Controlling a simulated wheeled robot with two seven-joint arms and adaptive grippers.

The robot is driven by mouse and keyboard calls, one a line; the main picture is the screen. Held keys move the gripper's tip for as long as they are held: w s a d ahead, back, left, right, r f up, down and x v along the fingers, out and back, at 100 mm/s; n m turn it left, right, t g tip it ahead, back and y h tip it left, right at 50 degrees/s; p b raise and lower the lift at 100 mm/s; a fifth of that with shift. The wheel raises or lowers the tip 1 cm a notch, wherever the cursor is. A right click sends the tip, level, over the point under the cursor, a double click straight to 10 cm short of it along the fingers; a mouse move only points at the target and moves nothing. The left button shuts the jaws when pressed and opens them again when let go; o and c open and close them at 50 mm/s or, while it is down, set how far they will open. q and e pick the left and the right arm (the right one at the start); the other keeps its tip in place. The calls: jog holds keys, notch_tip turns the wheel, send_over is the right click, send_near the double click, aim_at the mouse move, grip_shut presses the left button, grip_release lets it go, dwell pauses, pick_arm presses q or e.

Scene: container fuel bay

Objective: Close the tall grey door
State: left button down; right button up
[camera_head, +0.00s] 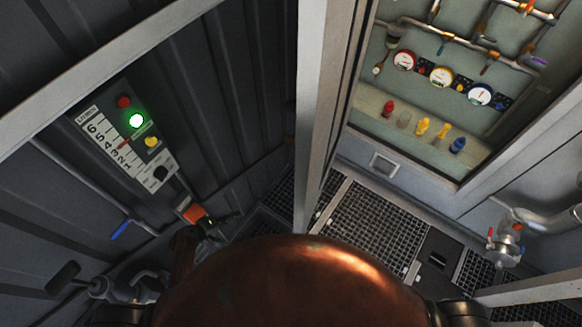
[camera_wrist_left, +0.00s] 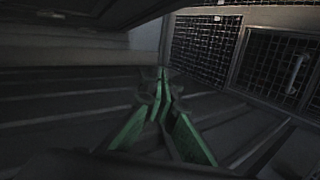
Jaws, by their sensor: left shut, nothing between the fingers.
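A tall grey upright panel (camera_head: 318,90), which looks like the door, stands near the middle of the head view and is seen almost edge-on. It stands beside the lit gauge bay on its right, and I cannot tell its exact angle. My right gripper is not in view.
A control panel (camera_head: 128,137) with a lit green button is on the dark ribbed left wall, above a blue-handled lever (camera_head: 120,230). Gauges (camera_head: 442,77) and coloured knobs fill the bay. A pipe valve (camera_head: 506,243) juts out at right. Grated floor (camera_head: 375,230) lies below.

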pick_arm(q)
jog(key=d+r+m+g+h+p, duration=0.15)
jog(key=d+r+h, duration=0.3)
jog(key=r, duration=1.25)
jog(key=d+r+m+h, duration=0.35)
jog(key=d+r, duration=0.25)
jog(key=r, duration=1.1)
jog(key=s+d+p+x, duration=0.1)
jog(key=s+p+x, duration=0.1)
jog(key=x, duration=1.1)
jog(key=shift+s+r+n+h+p, duration=0.3)
jog(key=shift+s+r+n+p, duration=0.15)
jog(key=shift+p, duration=0.25)
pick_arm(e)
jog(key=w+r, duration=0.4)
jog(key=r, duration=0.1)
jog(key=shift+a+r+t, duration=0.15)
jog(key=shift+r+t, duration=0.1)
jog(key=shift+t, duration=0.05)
pick_arm(q)
jog(key=shift+d, duration=0.15)
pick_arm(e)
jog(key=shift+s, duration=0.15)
